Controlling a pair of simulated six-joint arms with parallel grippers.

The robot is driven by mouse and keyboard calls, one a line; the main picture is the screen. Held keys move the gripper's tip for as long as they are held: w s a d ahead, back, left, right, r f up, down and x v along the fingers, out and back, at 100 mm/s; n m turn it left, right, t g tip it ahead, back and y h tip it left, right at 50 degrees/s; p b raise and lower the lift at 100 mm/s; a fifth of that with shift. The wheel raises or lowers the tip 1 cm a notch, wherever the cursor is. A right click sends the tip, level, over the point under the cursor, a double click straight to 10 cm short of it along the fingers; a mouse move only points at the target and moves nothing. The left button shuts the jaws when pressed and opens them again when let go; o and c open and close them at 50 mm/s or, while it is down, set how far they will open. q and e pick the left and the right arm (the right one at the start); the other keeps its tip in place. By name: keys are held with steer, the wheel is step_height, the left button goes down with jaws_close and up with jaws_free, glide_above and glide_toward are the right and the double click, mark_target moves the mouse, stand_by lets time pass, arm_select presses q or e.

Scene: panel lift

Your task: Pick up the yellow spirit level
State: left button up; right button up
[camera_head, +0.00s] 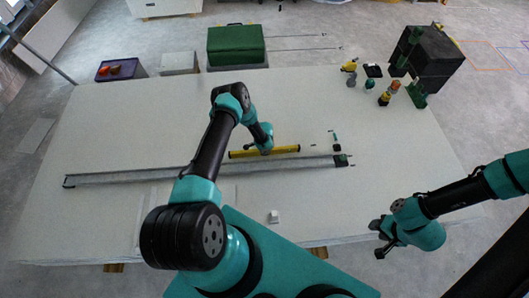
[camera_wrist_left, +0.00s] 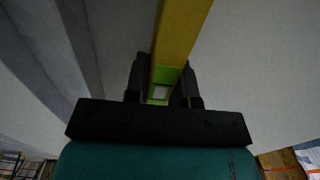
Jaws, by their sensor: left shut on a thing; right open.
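The yellow spirit level (camera_head: 284,149) is a long yellow bar near the middle of the white panel in the head view. My left gripper (camera_head: 262,150) is over its middle, and the arm hides part of the bar. In the left wrist view the level (camera_wrist_left: 180,40) runs between the two dark fingers of my left gripper (camera_wrist_left: 163,88), which are shut on it beside a green section with a pale vial window. Whether the level touches the panel is unclear. My right gripper (camera_head: 381,240) is open and empty, off the panel's right front edge.
A long grey metal rail (camera_head: 130,178) lies on the white panel (camera_head: 100,120) just in front of the level. A small white block (camera_head: 274,217) lies nearer. Small bottles and tools (camera_head: 369,84) and a black-green case (camera_head: 425,58) stand at the far right. A green box (camera_head: 236,45) is behind.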

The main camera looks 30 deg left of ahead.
arm_select(q)
jaws_close()
steer(key=shift+r, duration=0.1)
step_height(320, 180, up, 10)
steer(key=shift+f, duration=0.1)
stand_by(0.4)
